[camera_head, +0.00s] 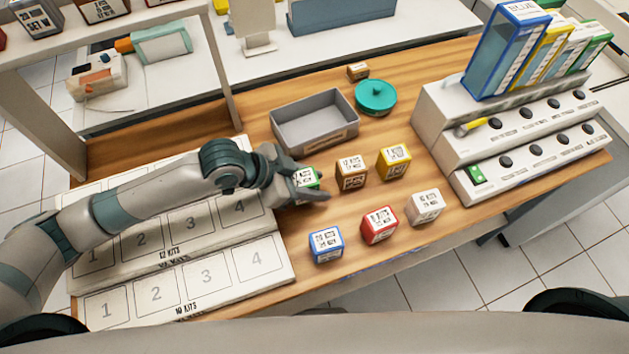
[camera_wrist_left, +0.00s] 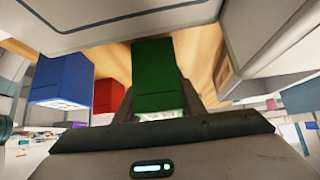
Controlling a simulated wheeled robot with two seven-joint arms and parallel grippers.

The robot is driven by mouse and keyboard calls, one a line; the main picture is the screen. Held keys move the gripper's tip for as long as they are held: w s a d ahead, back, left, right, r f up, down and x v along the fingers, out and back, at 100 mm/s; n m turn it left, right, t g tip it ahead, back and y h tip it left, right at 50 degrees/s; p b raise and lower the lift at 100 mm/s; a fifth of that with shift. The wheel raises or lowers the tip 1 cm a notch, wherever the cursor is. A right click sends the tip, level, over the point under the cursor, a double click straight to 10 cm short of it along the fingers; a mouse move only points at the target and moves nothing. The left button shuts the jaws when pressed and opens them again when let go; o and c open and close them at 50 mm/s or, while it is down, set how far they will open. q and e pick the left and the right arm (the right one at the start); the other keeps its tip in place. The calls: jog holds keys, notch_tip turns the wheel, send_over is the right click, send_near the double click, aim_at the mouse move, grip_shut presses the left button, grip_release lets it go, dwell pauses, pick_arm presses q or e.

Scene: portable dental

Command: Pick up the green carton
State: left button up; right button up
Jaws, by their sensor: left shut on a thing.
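The green carton (camera_head: 305,179) is a small box with a white label, partly hidden by the fingers of my left gripper (camera_head: 312,184). My left gripper is shut on it, with the fingers along its sides. In the left wrist view the green carton (camera_wrist_left: 158,78) stands between the two fingers of the left gripper (camera_wrist_left: 158,95). I cannot tell from these views whether it touches the table. My right gripper is not in view.
Near it stand a brown carton (camera_head: 351,174), yellow carton (camera_head: 393,161), red carton (camera_head: 379,225), blue carton (camera_head: 326,244) and white carton (camera_head: 425,207). A grey tray (camera_head: 345,143) and teal lid (camera_head: 375,97) lie behind. Numbered boards (camera_head: 262,263) lie left, a switch unit (camera_head: 520,160) right.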

pick_arm(q)
jog(key=s+d+r+p, duration=0.7)
jog(key=s+r+p, duration=0.1)
jog(key=p, duration=0.4)
jog(key=shift+s+d, duration=0.3)
jog(key=shift+s, duration=0.15)
jog(key=shift+w+r, duration=0.1)
dwell(0.3)
